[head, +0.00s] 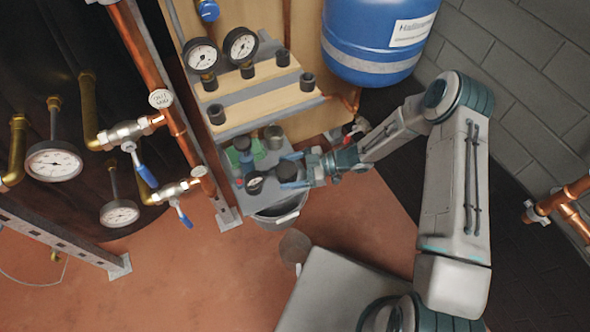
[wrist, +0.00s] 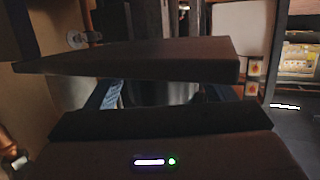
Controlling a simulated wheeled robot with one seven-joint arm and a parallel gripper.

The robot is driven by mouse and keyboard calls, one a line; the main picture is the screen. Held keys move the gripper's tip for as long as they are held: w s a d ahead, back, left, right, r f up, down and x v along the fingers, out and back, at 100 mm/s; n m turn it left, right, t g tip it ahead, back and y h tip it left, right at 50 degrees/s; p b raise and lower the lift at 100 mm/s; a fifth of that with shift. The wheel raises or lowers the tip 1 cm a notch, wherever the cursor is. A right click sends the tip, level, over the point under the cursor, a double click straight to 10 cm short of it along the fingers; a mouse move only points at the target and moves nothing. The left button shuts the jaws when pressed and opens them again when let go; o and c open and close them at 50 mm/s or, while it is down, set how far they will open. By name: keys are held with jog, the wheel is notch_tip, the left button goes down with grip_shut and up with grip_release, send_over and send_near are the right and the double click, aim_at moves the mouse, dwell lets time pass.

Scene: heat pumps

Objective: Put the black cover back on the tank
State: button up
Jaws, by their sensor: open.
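My gripper (head: 287,170) is open at the lower grey shelf in the head view, with its fingers on either side of a small dark round-topped item (head: 288,171). In the wrist view, a grey cylinder (wrist: 165,90) shows between the fingers (wrist: 160,95), partly hidden by a flat dark slab (wrist: 140,58) above it. I cannot tell whether the item is gripped firmly or is the black cover. A blue tank (head: 375,35) with a white label stands at the top, and a large black tank (head: 60,95) fills the left side. Neither tank's top is in view.
The shelf (head: 240,197) also holds a metal cup (head: 273,137), a green-rimmed item (head: 259,149) and a dark round item (head: 255,183). Two gauges (head: 240,45) and several black knobs sit above. A grey bucket (head: 283,212) is below. Copper pipes (head: 180,125) rise at left; red floor lies open.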

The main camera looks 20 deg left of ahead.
aim_at(289, 169)
jog(key=c, duration=1.2)
jog(key=shift+o, duration=0.2)
jog(key=shift+r+p, duration=1.45)
jog(key=shift+r, duration=0.8)
